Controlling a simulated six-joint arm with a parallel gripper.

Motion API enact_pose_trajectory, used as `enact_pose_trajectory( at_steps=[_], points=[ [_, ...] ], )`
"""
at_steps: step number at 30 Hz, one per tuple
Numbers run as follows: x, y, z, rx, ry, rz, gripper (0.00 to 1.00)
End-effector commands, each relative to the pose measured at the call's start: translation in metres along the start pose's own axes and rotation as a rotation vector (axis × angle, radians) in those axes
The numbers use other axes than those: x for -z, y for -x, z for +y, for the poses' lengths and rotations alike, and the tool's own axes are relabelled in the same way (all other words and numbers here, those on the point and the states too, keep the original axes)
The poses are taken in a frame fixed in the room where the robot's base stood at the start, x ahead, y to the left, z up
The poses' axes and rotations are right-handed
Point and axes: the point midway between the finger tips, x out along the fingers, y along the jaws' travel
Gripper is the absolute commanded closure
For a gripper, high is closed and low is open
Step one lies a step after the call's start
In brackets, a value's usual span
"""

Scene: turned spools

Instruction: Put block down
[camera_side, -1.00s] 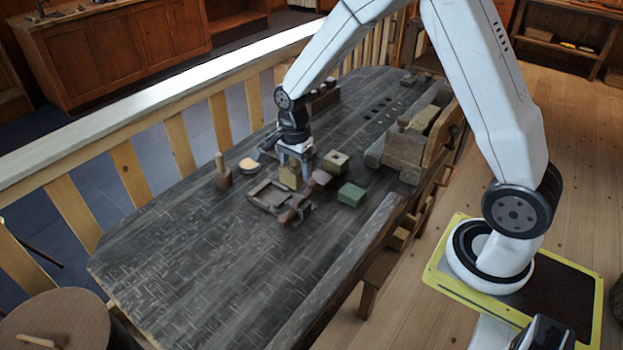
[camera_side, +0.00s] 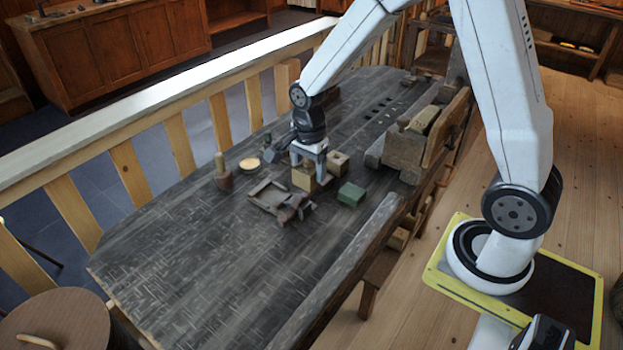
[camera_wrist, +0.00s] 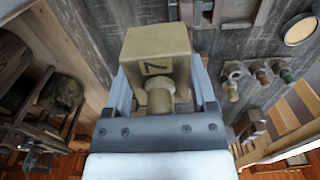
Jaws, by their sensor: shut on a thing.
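A tan block (camera_side: 303,179) hangs between the fingers of my gripper (camera_side: 309,168) in the side view, above the dark workbench (camera_side: 200,250). In the wrist view the same block (camera_wrist: 157,45) carries a dark "7". A rounded tan knob shows at its near side. My gripper (camera_wrist: 158,88) is shut on the block, a finger on each side. Whether the block's underside touches anything cannot be told.
A tan block with a hole (camera_side: 338,159) and a green block (camera_side: 351,194) stand close on the right. A wooden frame-like piece (camera_side: 267,195) lies in front. The bench's near left is clear.

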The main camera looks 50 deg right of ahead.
Motion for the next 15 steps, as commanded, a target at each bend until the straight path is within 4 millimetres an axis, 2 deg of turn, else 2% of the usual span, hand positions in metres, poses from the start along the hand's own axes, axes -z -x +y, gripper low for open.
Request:
enact_pose_trajectory(
  at_steps=[8, 15],
  points=[
    [-0.005, -0.005, 0.005, -0.002, 0.002, 0.000, 0.86],
    [-0.027, -0.027, 0.030, -0.004, 0.005, 0.000, 0.86]
  ],
)
